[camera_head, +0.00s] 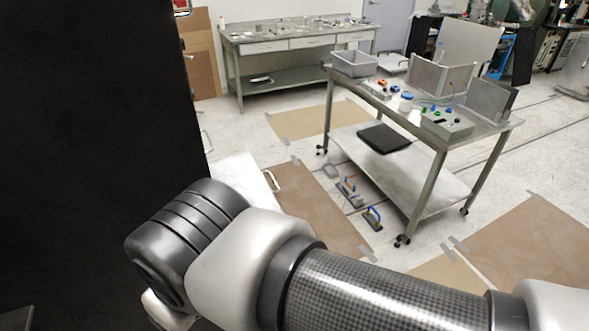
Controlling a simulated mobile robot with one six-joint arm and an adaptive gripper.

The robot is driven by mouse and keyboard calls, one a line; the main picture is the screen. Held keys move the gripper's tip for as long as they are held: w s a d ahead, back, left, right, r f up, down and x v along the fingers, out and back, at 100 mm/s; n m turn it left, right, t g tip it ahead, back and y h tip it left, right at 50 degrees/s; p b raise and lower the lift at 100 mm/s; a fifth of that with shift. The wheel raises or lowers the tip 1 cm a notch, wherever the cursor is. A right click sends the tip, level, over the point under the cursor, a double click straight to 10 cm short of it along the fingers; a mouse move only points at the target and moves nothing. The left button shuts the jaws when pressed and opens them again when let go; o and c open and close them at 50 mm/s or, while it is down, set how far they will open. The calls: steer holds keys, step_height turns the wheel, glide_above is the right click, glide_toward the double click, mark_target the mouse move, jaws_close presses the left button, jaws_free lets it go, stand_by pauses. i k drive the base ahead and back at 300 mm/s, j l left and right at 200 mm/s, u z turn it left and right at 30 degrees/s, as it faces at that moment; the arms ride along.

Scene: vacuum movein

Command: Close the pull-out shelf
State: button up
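The pull-out shelf (240,172) shows as a pale flat panel sticking out to the right from the tall black cabinet (90,140). A white handle (271,181) is at its right end. My arm crosses the lower part of the view and hides the shelf's near part. My gripper is not in view; the arm's dark and white joints cover that area, so I cannot tell whether it touches the shelf.
A wheeled metal table (465,190) with a grey bin (354,63), boxes and small parts stands at the right. Tools lie on the floor beside its lower shelf. A workbench (300,42) is at the back. Brown sheets (325,205) are taped to the floor between.

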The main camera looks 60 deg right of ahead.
mark_target(241, 172)
steer(key=k+l, duration=0.1)
steer(key=l, duration=0.35)
steer(key=k+l, duration=0.15)
steer(key=l, duration=0.3)
steer(key=k+l+z, duration=0.1)
steer(key=l, duration=0.35)
steer(key=k+l, duration=0.1)
steer(key=l, duration=0.35)
steer(key=k+l, duration=0.1)
steer(key=l, duration=0.35)
steer(key=k+l, duration=0.1)
steer(key=l, duration=0.35)
steer(key=i+j, duration=0.25)
steer(key=i, duration=0.2)
steer(key=k+u, duration=0.05)
